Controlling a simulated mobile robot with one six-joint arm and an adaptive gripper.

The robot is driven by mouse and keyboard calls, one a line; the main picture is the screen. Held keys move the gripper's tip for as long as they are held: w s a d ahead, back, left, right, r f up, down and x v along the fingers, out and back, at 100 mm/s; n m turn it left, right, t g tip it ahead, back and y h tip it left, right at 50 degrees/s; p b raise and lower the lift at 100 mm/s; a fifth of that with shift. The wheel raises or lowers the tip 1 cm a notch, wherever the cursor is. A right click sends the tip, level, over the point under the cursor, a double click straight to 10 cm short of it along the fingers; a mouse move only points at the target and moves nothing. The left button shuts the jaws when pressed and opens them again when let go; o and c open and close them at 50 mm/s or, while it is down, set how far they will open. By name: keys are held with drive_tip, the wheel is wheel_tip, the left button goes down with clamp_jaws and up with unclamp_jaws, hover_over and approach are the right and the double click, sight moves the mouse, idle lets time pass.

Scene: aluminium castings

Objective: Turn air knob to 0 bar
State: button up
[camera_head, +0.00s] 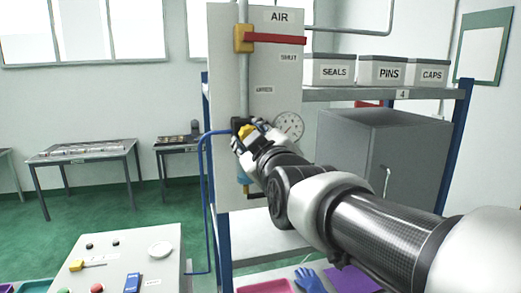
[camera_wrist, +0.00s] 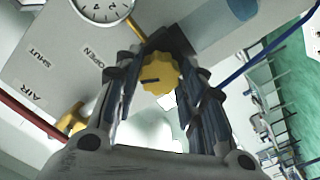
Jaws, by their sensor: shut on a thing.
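A yellow scalloped air knob (camera_wrist: 158,75) with a dark pointer mark sits on the white air panel (camera_head: 223,80). In the head view the knob (camera_head: 246,131) is mostly hidden by my gripper (camera_head: 243,134). In the wrist view my gripper (camera_wrist: 160,80) has its two dark fingers around the knob, one on each side, and is shut on it. A round pressure gauge (camera_head: 289,126) is just right of the knob; it also shows in the wrist view (camera_wrist: 103,6), cut by the top edge. Its needle reading is too small to tell.
A red lever (camera_head: 275,39) on a yellow valve (camera_head: 243,38) is above, near the AIR and SHUT labels. A blue hose (camera_head: 203,180) runs down at left. A shelf with SEALS (camera_head: 334,70), PINS and CAPS bins and a grey cabinet (camera_head: 370,150) stand right.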

drive_tip(key=n+b, duration=0.1)
drive_tip(key=n, duration=0.4)
drive_tip(key=shift+n, duration=0.3)
idle(0.4)
drive_tip(key=o, duration=1)
drive_tip(key=v, duration=1.2)
